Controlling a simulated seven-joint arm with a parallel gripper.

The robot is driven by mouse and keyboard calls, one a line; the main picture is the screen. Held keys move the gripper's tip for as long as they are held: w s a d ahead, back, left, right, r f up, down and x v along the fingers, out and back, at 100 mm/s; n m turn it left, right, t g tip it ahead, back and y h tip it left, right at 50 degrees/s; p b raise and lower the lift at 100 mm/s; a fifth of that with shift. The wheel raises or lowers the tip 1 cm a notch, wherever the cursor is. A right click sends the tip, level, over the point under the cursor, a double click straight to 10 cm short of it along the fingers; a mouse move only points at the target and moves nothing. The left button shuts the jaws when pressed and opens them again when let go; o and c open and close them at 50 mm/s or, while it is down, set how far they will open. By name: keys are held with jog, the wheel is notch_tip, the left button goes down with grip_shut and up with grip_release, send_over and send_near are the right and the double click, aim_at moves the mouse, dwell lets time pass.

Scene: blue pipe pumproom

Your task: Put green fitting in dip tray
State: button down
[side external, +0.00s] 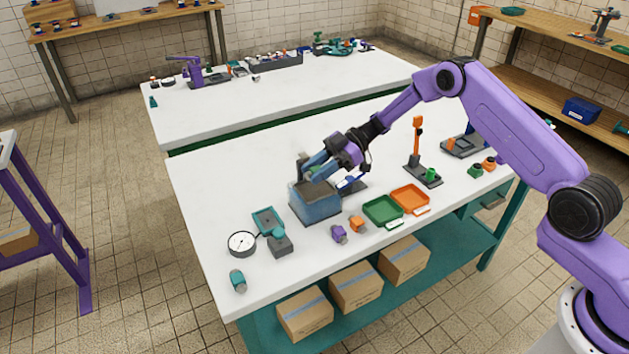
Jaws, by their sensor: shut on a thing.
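My gripper (312,172) is above the blue-grey open box (316,208), which looks like the dip tray, near the middle of the white bench. It points down and to the left and is shut on the green fitting (314,169). Only a small green patch of the fitting shows between the blue fingers; the rest is hidden. The fitting is over the box's opening, near its rim. I cannot tell whether it touches the box.
A green tray (383,211) and an orange tray (411,198) lie right of the box. Purple (339,233) and orange (357,223) fittings sit in front. A dial gauge (242,243) is at left. An orange upright stand (417,150) is behind the trays.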

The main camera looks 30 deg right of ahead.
aim_at(315, 190)
jog(key=shift+w+a+f, duration=0.1)
jog(key=shift+w+f, duration=0.15)
jog(key=shift+f, duration=0.05)
jog(key=shift+w+f, duration=0.1)
jog(key=shift+f, duration=1.55)
jog(key=shift+f, duration=0.1)
jog(key=c, duration=1.1)
grip_release()
jog(key=shift+f, duration=0.1)
jog(key=shift+o, duration=0.2)
